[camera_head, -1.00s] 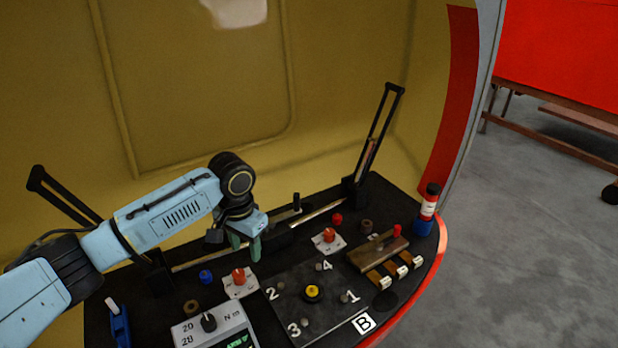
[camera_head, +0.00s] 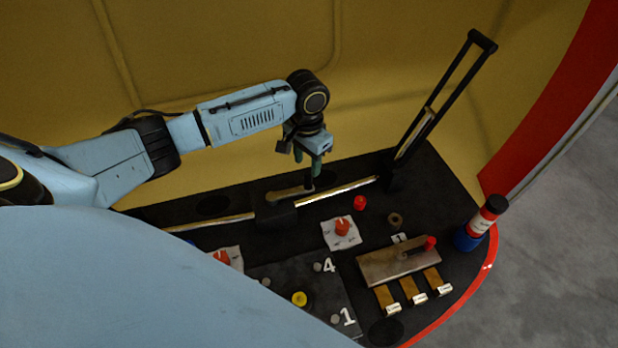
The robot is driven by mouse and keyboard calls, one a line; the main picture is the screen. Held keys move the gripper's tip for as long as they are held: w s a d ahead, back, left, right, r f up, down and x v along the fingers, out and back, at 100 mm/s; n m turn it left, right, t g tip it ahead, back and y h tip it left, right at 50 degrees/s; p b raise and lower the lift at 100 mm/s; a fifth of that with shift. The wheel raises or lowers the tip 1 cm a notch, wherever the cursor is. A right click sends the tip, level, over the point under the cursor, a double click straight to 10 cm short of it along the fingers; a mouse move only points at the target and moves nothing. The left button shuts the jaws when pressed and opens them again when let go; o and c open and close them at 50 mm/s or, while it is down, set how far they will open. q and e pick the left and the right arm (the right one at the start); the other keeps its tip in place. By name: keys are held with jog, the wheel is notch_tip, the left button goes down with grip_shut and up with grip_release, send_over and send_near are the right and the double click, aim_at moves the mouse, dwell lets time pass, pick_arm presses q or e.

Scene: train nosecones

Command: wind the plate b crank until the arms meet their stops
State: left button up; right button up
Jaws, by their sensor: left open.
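My left gripper (camera_head: 308,166) reaches in from the left, pointing down, with its green fingers open. It is over a small crank (camera_head: 291,193) with a dark upright handle, on a black block (camera_head: 276,217) between two shiny rods. The fingertips are at or just above the handle; I cannot tell whether they touch it. A tall black arm frame (camera_head: 440,105) stands tilted to the right at the right rod's end. The dark plate (camera_head: 285,272) with a yellow centre knob (camera_head: 300,299) is partly hidden by my own pale blue body part. The other arm frame and my right gripper are not in view.
Right of the plate are a red knob on a white card (camera_head: 341,228), a red cap (camera_head: 360,202), a metal block (camera_head: 398,261) with labelled brass tabs, and a red-and-blue bottle (camera_head: 481,222) by the red rim. The yellow wall (camera_head: 400,60) rises behind.

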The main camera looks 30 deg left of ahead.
aim_at(308, 172)
pick_arm(q)
notch_tip(308, 172, down, 6)
jog(key=shift+w+f+b, duration=0.1)
jog(key=shift+f+b, duration=0.1)
jog(key=shift+b, duration=0.4)
jog(key=shift+f, duration=0.65)
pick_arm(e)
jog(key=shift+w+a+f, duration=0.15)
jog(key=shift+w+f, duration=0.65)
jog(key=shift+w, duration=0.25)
pick_arm(q)
jog(key=shift+c, duration=0.4)
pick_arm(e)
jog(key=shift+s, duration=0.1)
pick_arm(q)
grip_shut()
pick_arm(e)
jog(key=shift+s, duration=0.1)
